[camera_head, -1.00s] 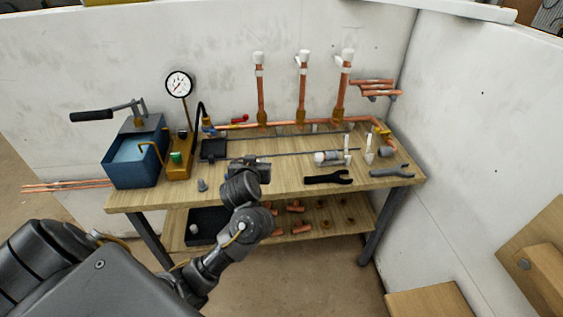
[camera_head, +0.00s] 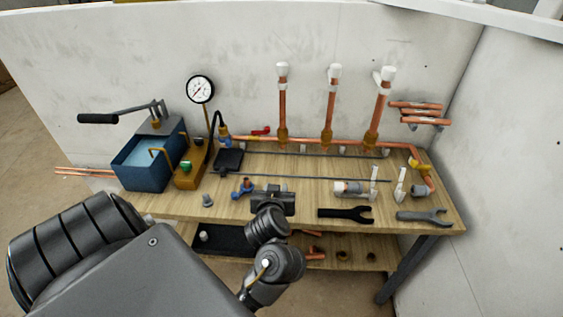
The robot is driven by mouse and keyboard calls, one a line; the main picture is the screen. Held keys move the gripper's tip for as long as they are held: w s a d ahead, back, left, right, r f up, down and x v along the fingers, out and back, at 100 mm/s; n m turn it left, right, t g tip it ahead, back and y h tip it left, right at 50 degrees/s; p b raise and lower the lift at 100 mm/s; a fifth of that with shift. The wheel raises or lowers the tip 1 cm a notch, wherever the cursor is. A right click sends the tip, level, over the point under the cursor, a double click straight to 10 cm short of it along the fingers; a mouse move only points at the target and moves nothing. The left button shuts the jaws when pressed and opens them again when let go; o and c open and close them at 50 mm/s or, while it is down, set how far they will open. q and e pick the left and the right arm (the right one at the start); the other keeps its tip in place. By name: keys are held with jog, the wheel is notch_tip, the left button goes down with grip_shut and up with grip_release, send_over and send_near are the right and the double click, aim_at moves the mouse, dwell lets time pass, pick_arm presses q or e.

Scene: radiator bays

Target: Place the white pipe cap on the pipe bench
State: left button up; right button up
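White caps sit on the tops of the three upright copper pipes at the back of the pipe bench (camera_head: 320,165): a left cap (camera_head: 282,68), a middle cap (camera_head: 334,70) and a right cap (camera_head: 388,73). A small loose white cap-like piece (camera_head: 203,236) is in the black tray on the lower shelf; I cannot tell whether it is the task's cap. My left gripper (camera_head: 272,197) is over the front edge of the bench, beside a blue-handled valve (camera_head: 243,187). Its fingertips are not clear, and I see nothing held. My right gripper is out of view.
A blue water tank (camera_head: 148,165) with a pump handle and a pressure gauge (camera_head: 200,89) stand at the left. A black wrench (camera_head: 345,214), a grey wrench (camera_head: 424,216) and white fittings (camera_head: 355,189) lie at the right. The front middle of the benchtop has some bare wood.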

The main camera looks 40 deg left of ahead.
pick_arm(q)
jog(key=w+a+f+b, duration=0.1)
jog(key=w+f, duration=0.1)
jog(key=w+a+f+b, duration=0.1)
jog(key=w+f, duration=0.1)
jog(key=w+a+f+b, duration=0.1)
jog(key=w+a+f, duration=0.1)
jog(key=shift+w+f, duration=0.3)
jog(key=shift+f, duration=0.1)
jog(key=f, duration=0.3)
jog(key=shift+w+a+f+b, duration=0.1)
jog(key=shift+w+a+b, duration=0.1)
jog(key=shift+b, duration=0.15)
jog(key=shift+d+f, duration=0.1)
jog(key=shift+f, duration=0.1)
jog(key=shift+f, duration=0.15)
jog(key=o, duration=0.9)
jog(key=shift+o, duration=0.2)
